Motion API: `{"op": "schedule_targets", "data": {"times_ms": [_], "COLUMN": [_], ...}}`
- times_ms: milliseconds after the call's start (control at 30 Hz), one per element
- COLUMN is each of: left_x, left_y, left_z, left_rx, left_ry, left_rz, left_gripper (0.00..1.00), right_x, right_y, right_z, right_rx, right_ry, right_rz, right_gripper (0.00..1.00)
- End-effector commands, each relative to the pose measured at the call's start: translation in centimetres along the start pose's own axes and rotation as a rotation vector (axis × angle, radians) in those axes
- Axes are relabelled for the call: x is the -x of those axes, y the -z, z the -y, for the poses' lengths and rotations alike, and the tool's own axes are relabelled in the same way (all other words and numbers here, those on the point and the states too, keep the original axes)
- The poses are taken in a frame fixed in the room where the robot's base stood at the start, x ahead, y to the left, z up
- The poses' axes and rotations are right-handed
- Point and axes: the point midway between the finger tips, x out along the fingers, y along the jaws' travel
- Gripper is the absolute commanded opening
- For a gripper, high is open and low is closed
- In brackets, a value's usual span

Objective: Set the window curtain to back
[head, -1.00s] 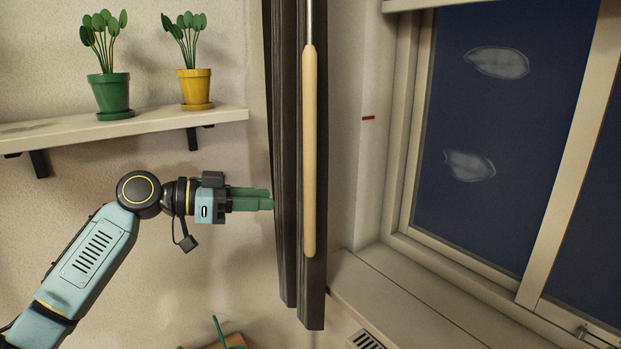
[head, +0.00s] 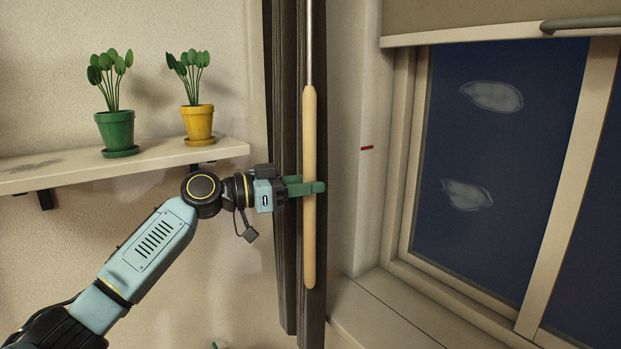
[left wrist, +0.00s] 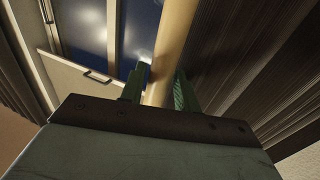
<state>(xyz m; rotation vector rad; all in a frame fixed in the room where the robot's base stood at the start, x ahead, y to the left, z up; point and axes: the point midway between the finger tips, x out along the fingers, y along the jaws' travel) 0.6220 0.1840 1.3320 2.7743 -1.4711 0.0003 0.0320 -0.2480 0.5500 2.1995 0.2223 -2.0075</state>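The dark window curtain (head: 284,260) hangs bunched in narrow vertical folds left of the window in the head view. It also fills the right side of the left wrist view (left wrist: 255,65). A pale wooden wand (head: 309,245) on a thin metal rod hangs upright in front of the curtain. My left gripper (head: 314,188) is at the wand's middle, its green fingers on either side of it. The left wrist view shows the wand (left wrist: 172,40) between the two fingers (left wrist: 160,92). Whether both fingers press on it is unclear. My right gripper is not in view.
A shelf (head: 60,172) on the left holds a green pot (head: 116,131) and a yellow pot (head: 198,122) with plants. A small red mark (head: 367,148) is on the wall right of the curtain. A blind (head: 470,18) with a handle covers the window's top.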

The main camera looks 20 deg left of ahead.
Motion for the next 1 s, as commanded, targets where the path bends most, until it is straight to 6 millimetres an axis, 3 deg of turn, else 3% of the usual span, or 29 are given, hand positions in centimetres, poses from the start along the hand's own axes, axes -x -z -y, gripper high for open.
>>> {"op": "schedule_targets", "data": {"times_ms": [400,633,867,1000], "left_x": [-0.9,-0.9,-0.8,0.6], "left_y": [-0.1,-0.1,-0.1,-0.3], "left_z": [0.0,0.0,0.1,1.6], "left_rx": [-0.001,-0.001,-0.001,-0.003], "left_ry": [0.0,0.0,0.001,0.021], "left_rz": [0.001,0.001,0.001,0.001], "left_gripper": [0.32,0.02,0.0,0.0], "right_x": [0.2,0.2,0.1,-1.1], "right_y": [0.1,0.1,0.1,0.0], "right_z": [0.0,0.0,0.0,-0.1], "right_rx": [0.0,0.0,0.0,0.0], "right_ry": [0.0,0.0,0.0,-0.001], "right_rz": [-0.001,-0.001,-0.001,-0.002], "right_gripper": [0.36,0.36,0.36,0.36]}}
